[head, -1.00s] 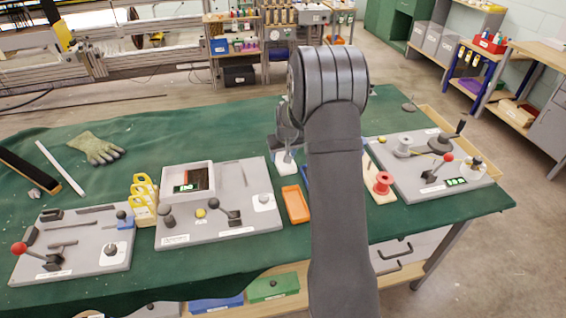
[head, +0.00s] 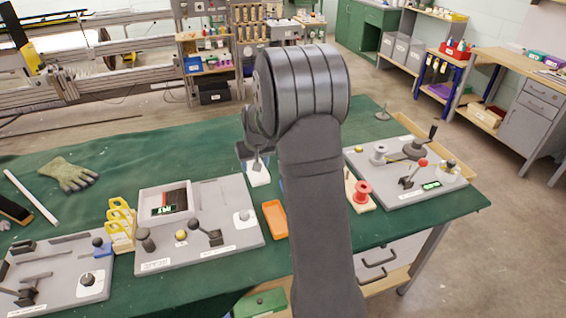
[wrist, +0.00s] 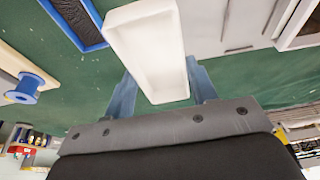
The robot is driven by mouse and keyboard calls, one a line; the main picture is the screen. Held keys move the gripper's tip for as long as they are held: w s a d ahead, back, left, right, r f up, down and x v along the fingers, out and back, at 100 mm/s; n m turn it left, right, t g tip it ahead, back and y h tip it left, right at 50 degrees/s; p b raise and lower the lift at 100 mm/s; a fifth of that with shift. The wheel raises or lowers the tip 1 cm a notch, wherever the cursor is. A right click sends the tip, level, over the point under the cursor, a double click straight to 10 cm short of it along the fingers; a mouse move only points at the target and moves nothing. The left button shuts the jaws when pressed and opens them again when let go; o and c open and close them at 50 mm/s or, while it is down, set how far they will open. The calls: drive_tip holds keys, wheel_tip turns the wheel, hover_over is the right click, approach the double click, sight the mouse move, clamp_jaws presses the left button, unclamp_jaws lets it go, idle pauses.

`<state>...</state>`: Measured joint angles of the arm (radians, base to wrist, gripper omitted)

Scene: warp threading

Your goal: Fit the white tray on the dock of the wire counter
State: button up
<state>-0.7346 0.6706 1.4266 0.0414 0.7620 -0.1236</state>
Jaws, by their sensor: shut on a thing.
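The white tray (wrist: 150,50) is held between the two blue fingers of my gripper (wrist: 163,92) in the wrist view. In the head view the white tray (head: 258,175) shows below my gripper (head: 256,158), by the far right corner of the middle grey board (head: 225,212). That board carries a white framed box with a small lit display, knobs and a lever. A right grey board (head: 405,172) carries a spool, a crank, a red-knobbed lever and a green display. The labels are too small to tell which board is the wire counter. The dock cannot be made out.
An orange tray (head: 274,218) lies just right of the middle board. A dark-filled blue tray (wrist: 75,20) and a blue spool (wrist: 30,85) are near in the wrist view. Yellow holders (head: 121,222) stand left of the middle board. Green cloth is clear behind it.

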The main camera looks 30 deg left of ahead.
drive_tip(key=s+a, duration=1)
drive_tip(key=a, duration=0.2)
drive_tip(key=shift+m, duration=0.3)
drive_tip(key=shift+f, duration=3.2)
drive_tip(key=shift+f, duration=1)
drive_tip(key=o, duration=1.1)
drive_tip(key=shift+c, duration=0.2)
drive_tip(key=shift+o, duration=0.4)
drive_tip(key=shift+o, duration=1.2)
drive_tip(key=shift+r, duration=0.1)
